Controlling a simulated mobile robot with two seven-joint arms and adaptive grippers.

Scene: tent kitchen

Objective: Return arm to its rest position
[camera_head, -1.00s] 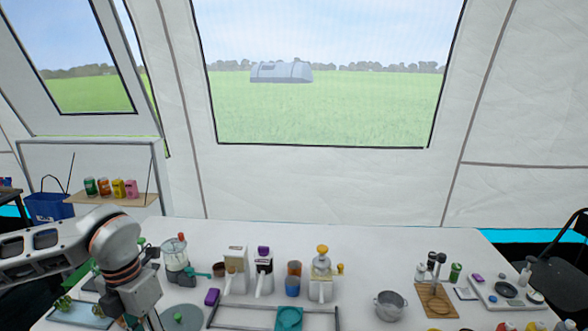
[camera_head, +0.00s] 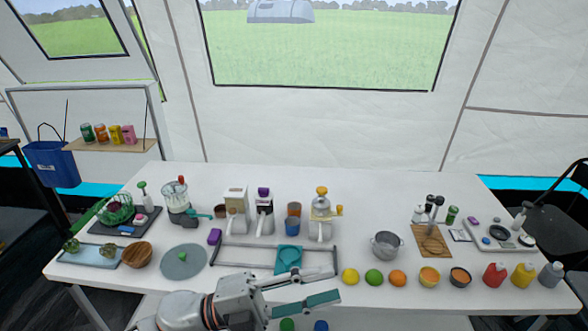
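My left arm comes in low at the bottom of the head view. Its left gripper (camera_head: 336,284) points to the right, near the front edge of the white table (camera_head: 370,195). Its two fingers are spread apart, with nothing visible held between them. The gripper overlaps the front of a metal rail frame (camera_head: 232,264) and sits just below a teal square piece (camera_head: 288,262) in the picture. I cannot tell its exact height. My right gripper is not in view.
A grey round mat (camera_head: 183,263) and wooden bowl (camera_head: 137,255) lie to the left. A metal pot (camera_head: 386,245), a lime (camera_head: 374,277), an orange (camera_head: 397,278) and a red bottle (camera_head: 494,274) are to the right. Dispensers (camera_head: 236,212) stand behind. The table's back is clear.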

